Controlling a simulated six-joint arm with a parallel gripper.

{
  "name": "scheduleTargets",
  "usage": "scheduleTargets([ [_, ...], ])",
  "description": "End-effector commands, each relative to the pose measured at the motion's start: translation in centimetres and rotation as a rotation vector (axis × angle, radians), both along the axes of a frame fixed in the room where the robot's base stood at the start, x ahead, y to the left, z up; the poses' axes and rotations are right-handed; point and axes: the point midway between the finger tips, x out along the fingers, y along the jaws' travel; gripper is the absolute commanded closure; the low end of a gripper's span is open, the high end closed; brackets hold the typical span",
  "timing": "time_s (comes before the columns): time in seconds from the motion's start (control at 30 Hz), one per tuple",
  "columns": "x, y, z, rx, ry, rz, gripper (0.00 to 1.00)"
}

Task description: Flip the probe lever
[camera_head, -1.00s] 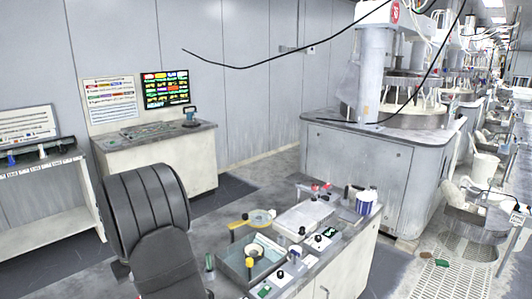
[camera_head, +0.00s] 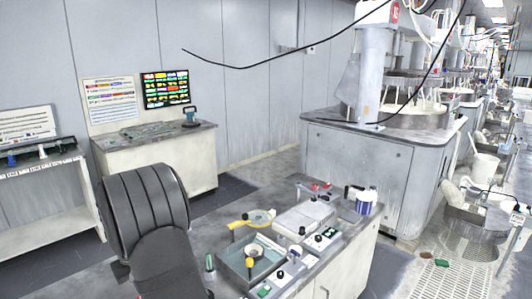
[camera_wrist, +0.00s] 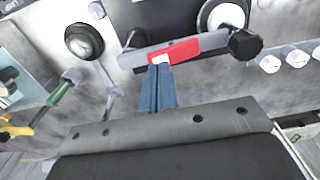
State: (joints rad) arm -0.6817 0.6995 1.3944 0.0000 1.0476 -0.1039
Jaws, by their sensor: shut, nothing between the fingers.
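In the wrist view, a grey bar with a red grip (camera_wrist: 173,51) and a black knob at its right end lies across the upper middle; it looks like the probe lever. My gripper (camera_wrist: 160,66) is shut and empty, its blue-grey fingers together. The fingertips overlap the lower left edge of the red grip in the picture; I cannot tell whether they touch it. In the head view, small red parts (camera_head: 316,187) show on the bench, but I cannot tell if one is the lever. The gripper is not discernible there.
In the wrist view, a round black dial (camera_wrist: 84,42), a wrench (camera_wrist: 110,90), a green-handled tool (camera_wrist: 63,88) and white knobs (camera_wrist: 298,58) surround the lever.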

Motion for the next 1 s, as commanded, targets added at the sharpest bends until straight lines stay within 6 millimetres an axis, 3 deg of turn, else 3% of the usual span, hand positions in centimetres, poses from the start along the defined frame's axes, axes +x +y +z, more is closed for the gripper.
scheduleTargets([
  [1.0,0.0,0.0,-1.2,-0.001,0.001,0.0,1.0],
])
